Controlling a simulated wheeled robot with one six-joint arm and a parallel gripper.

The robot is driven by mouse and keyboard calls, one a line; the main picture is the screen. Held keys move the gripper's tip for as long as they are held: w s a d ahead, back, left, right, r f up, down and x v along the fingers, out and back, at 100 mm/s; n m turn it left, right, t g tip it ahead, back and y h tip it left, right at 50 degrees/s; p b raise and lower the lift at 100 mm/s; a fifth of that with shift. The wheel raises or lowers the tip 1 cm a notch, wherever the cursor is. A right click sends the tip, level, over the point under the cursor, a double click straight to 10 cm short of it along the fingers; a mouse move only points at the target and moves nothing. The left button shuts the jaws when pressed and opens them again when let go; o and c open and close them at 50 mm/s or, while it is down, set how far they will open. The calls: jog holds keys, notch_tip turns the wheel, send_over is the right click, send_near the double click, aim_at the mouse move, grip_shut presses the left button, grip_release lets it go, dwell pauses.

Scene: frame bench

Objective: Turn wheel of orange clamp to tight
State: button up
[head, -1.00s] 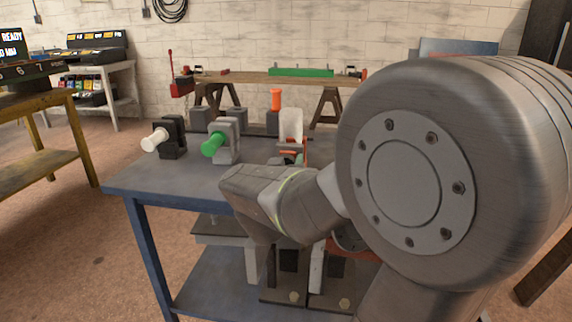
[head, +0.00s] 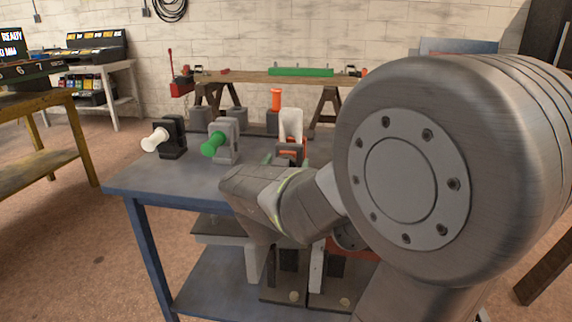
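An upright orange cylinder (head: 276,99) stands on a dark grey block at the back of the blue-legged bench; it looks like the handle or wheel of a clamp. Beside it is a pale upright piece (head: 291,124) with orange edges, above a small grey and orange part (head: 289,151). I cannot tell which of these belong to the orange clamp. My arm crosses the front right of the bench. My gripper's fingers cannot be made out, so their state and any contact with the clamp are unclear.
A black clamp with a white handle (head: 155,139) and a grey clamp with a green handle (head: 213,144) stand on the bench (head: 150,183) at left. A wooden trestle table (head: 245,77) is further back. The bench's front left top is clear.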

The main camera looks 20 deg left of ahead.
jog(key=p+v, duration=0.3)
jog(key=v, duration=1.1)
jog(key=shift+p, duration=0.4)
jog(key=shift+w+a, duration=0.1)
